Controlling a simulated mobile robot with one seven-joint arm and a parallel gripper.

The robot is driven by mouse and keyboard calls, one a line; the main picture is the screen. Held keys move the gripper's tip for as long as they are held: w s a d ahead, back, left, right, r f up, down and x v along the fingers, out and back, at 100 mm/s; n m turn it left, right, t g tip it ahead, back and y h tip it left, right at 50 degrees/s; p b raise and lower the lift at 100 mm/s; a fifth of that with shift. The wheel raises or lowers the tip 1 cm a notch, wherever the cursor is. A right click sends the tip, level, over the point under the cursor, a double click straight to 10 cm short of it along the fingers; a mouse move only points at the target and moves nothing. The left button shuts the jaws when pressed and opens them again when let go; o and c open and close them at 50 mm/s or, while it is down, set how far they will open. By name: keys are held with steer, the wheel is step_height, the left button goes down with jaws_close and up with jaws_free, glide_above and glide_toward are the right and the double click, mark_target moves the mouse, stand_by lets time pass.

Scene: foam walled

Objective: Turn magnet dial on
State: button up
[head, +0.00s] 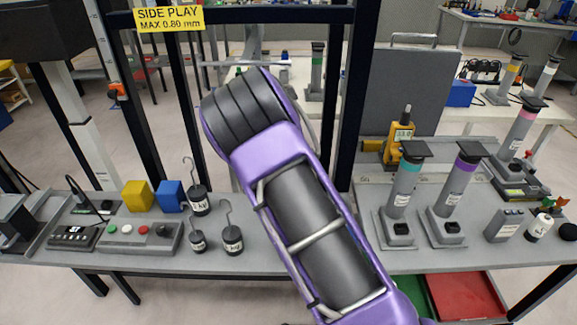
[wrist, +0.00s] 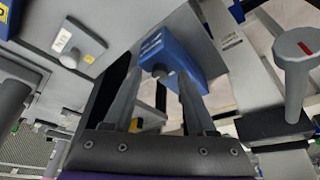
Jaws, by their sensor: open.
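I see no clear contact, and the depth between fingers and knob is hard to judge. In the head view my purple and black arm fills the middle and hides my gripper; I cannot pick out this blue box and knob there.
In the wrist view a grey post with a red-marked round top (wrist: 300,47) stands right, and a labelled grey panel (wrist: 78,45) left. The head view shows hooked weights (head: 232,240), a button box (head: 140,236) and dark-topped posts (head: 405,185) on the bench.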

steer(key=v, duration=0.7)
steer(key=shift+r, duration=0.2)
